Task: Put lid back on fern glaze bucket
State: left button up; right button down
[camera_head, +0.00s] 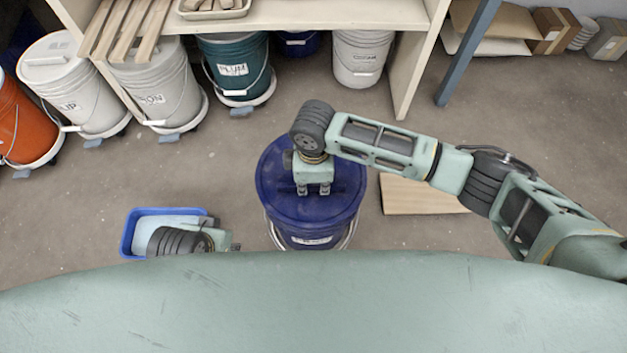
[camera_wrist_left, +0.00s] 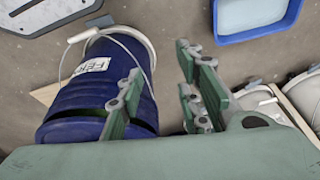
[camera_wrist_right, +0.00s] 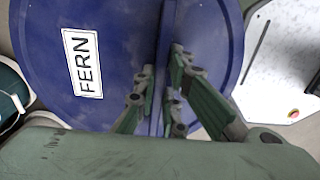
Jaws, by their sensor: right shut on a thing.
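The fern glaze bucket (camera_head: 312,241) is blue and stands on the floor in front of me; its label shows in the left wrist view (camera_wrist_left: 92,68). Its round blue lid (camera_head: 278,205) is over its top, marked FERN in the right wrist view (camera_wrist_right: 112,25). My right gripper (camera_head: 313,192) is shut on the lid's raised ridge. The left wrist view shows a dark band near the bucket's top; I cannot tell whether the lid is seated. My left gripper (camera_wrist_left: 160,90) is open and empty beside the bucket, mostly hidden in the head view.
A blue tub (camera_head: 127,232) with pale contents stands left of the bucket. A flat board (camera_head: 420,196) lies on the floor to its right. Several lidded buckets, including a green one (camera_head: 232,62), stand by and under the shelf (camera_head: 310,14). Bare floor lies between.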

dwell(0.6)
pick_arm(q)
jog(key=shift+s+f, duration=0.1)
jog(key=shift+f, duration=0.45)
jog(key=shift+f, duration=0.1)
jog(key=shift+w, duration=0.25)
jog(key=shift+w+d+f+p, duration=0.1)
jog(key=shift+w+f+p, duration=0.05)
jog(key=shift+f+p, duration=0.25)
jog(key=shift+s+f, duration=0.25)
jog(key=shift+f, duration=0.5)
pick_arm(e)
jog(key=shift+r, duration=0.1)
pick_arm(q)
jog(key=shift+f, duration=0.1)
jog(key=shift+f, duration=0.2)
